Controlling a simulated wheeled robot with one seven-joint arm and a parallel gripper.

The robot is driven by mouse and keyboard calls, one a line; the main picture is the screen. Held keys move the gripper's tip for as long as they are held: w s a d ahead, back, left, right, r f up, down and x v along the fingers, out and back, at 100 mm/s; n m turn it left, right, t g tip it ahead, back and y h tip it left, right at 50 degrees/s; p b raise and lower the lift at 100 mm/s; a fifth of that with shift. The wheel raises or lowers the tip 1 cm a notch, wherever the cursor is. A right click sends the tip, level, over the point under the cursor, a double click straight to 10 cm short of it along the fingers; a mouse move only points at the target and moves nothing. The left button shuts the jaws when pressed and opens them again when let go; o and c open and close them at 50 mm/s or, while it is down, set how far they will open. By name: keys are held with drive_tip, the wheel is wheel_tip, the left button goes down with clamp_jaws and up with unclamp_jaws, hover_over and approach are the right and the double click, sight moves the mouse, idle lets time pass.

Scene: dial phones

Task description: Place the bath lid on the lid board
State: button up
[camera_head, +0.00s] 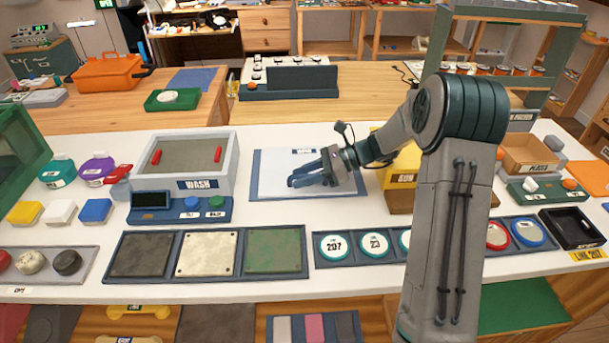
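The white wash bath (228,165) stands at the left middle of the counter, with a "WASH" label on its front. A flat grey-green panel with two red handles, seemingly the bath lid (186,157), lies within the bath's rim. A flat blue-edged board with a pale face, seemingly the lid board (275,180), lies to the right of the bath. My gripper (305,178) is over the right part of this board and hides some of it. No lid shows in my gripper. The spread of its fingers is not clear, nor is its height above the board.
A blue panel with buttons (180,209) stands in front of the bath. A tray with three square pads (208,254) lies along the front edge. A yellow box (402,170) stands behind my arm. Colored round containers (98,169) stand left of the bath.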

drive_tip(key=v, duration=0.7)
drive_tip(key=shift+s+d+r, duration=0.1)
drive_tip(key=shift+r, duration=0.05)
drive_tip(key=s+d+r+n+t+h, duration=0.1)
drive_tip(key=s+d+r+n+h, duration=0.1)
drive_tip(key=s+n+h, duration=0.4)
drive_tip(key=s+d+r+n+t+h, duration=0.2)
drive_tip(key=s+n+h, duration=0.5)
drive_tip(key=s+n, duration=0.6)
drive_tip(key=s, duration=0.7)
drive_tip(key=shift+s, duration=0.4)
